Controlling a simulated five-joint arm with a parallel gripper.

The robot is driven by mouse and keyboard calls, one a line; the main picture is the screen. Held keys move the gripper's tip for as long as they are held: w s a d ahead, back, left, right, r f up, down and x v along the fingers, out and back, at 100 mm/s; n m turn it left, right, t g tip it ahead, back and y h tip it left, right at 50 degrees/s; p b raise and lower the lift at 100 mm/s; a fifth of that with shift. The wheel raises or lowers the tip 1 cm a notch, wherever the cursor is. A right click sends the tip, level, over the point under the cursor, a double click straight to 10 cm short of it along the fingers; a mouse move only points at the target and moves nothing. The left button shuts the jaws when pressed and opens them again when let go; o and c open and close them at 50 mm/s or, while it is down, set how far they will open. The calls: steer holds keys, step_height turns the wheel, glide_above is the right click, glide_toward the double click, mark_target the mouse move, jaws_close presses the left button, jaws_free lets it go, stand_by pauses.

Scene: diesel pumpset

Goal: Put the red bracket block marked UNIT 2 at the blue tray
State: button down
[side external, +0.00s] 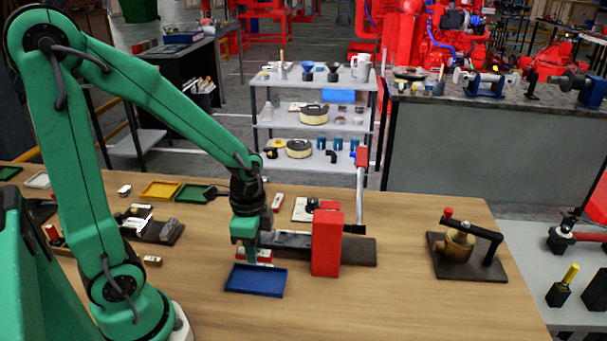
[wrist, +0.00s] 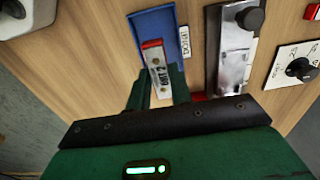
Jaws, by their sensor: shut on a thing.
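My gripper (side external: 245,252) is at the far edge of the blue tray (side external: 243,280), pointing down. In the wrist view my gripper (wrist: 158,82) is shut on the block marked UNIT 2 (wrist: 160,72), which has a white labelled face and a red end. The block lies between the two green fingers and overlaps the blue tray (wrist: 141,24) in that view. I cannot tell whether it touches the tray. A DONE label (wrist: 184,41) is beside the tray. In the side view the held block is hard to separate from the red and white bits behind my gripper.
A dark-based fixture with a tall red block (side external: 326,242) stands right of the tray. A brass valve on a dark plate (side external: 459,245) is farther right. Yellow (side external: 160,190) and green (side external: 194,193) trays lie behind left. The table in front of the blue tray is clear.

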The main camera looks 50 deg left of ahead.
mark_target(257, 281)
steer(key=shift+f, duration=3.45)
steer(key=shift+f, duration=0.3)
steer(key=c, duration=1.2)
jaws_free()
steer(key=shift+o, duration=0.2)
steer(key=shift+r, duration=0.1)
steer(key=shift+r, duration=3.35)
